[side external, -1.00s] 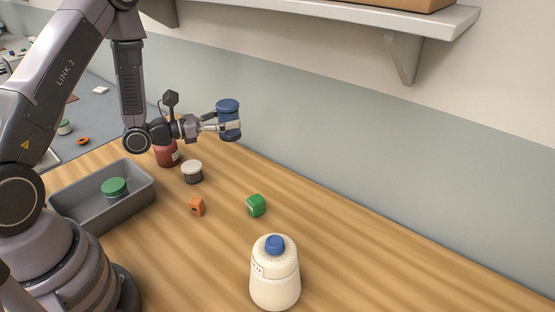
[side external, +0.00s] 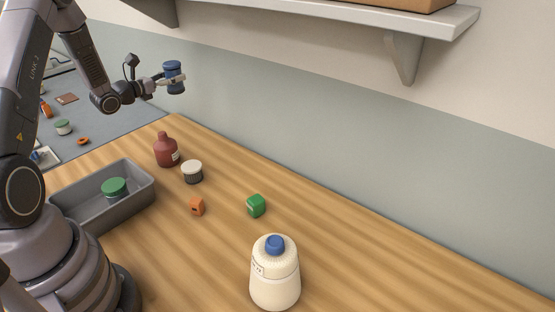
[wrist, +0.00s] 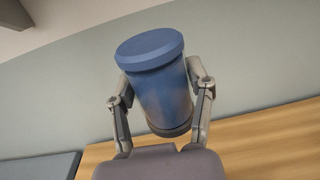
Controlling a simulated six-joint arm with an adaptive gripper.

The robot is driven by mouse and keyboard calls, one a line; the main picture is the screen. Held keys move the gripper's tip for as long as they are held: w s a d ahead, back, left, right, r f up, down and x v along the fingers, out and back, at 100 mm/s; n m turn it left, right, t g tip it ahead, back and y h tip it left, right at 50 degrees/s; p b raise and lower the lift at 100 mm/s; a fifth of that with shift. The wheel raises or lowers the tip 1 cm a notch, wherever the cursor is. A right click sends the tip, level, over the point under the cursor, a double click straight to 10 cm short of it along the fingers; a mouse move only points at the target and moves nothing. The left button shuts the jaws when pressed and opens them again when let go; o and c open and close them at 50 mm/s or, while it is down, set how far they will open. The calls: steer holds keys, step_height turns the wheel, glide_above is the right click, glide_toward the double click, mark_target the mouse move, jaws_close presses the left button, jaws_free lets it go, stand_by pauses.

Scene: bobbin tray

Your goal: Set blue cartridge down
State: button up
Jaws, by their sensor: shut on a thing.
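The blue cartridge (side external: 173,70) is a short blue cylinder with a wider lid. My gripper (side external: 175,79) is shut on it and holds it upright in the air, high above the far left end of the table. In the wrist view the cartridge (wrist: 158,85) sits between the two fingers, one on each side, and looks slightly tilted in the picture. Its lower end is clear of any surface.
Nearby are a red-brown bottle (side external: 166,151), a white-lidded jar (side external: 192,171), an orange block (side external: 197,207), a green cube (side external: 256,206) and a cream bottle (side external: 275,280). The table's right side is clear.

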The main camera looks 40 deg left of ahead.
steer(key=s+a+r+n+y, duration=0.1)
steer(key=s+a+n+y, duration=0.15)
steer(key=a, duration=0.65)
steer(key=s+a+n+y, duration=0.1)
steer(key=s+a+y, duration=0.2)
steer(key=a, duration=0.5)
steer(key=shift+g, duration=0.3)
steer(key=shift+f, duration=12)
steer(key=shift+f, duration=0.55)
steer(key=o, duration=1.3)
